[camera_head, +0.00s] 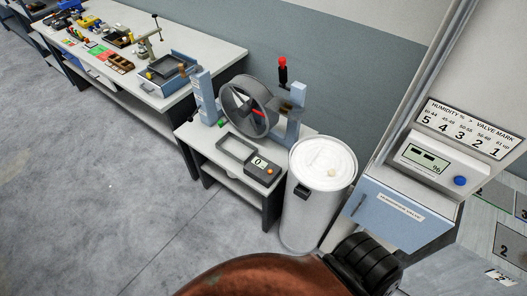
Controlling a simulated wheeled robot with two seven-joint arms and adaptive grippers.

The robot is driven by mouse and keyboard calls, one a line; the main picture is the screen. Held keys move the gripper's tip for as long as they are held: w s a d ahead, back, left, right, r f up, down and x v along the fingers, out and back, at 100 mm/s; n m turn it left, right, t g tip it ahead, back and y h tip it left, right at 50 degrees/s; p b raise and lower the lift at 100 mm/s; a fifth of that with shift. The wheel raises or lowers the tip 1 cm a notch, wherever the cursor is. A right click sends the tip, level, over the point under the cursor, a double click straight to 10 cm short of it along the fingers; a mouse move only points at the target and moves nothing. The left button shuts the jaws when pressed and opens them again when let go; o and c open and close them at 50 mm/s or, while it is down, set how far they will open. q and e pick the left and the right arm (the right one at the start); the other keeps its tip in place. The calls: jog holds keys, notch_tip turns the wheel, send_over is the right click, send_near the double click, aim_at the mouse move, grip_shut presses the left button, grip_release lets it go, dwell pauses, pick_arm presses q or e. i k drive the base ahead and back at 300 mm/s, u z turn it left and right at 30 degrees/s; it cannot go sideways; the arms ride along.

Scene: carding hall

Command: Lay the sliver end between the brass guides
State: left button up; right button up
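A tall white can (306,215) stands on the floor beside the small table. White coiled sliver (322,154) fills its top. A small cream tuft (332,173) lies on the coil near the front rim and looks like the sliver end. On the small table, a grey spoked wheel (236,104) sits between two light-blue posts, with a red-knobbed lever (283,70) behind it. A small brownish part (285,106) shows near the right post; I cannot tell whether it is a brass guide.
The small table (210,150) holds an empty grey tray (237,148) and a dark display box (263,170). A long bench (205,42) with tools runs back left. A blue cabinet (400,215) with a humidity display (436,160) stands right. The left floor is clear.

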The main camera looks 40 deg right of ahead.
aim_at(249, 119)
jog(key=u, duration=0.55)
jog(key=i, duration=1.4)
jog(key=z, duration=0.3)
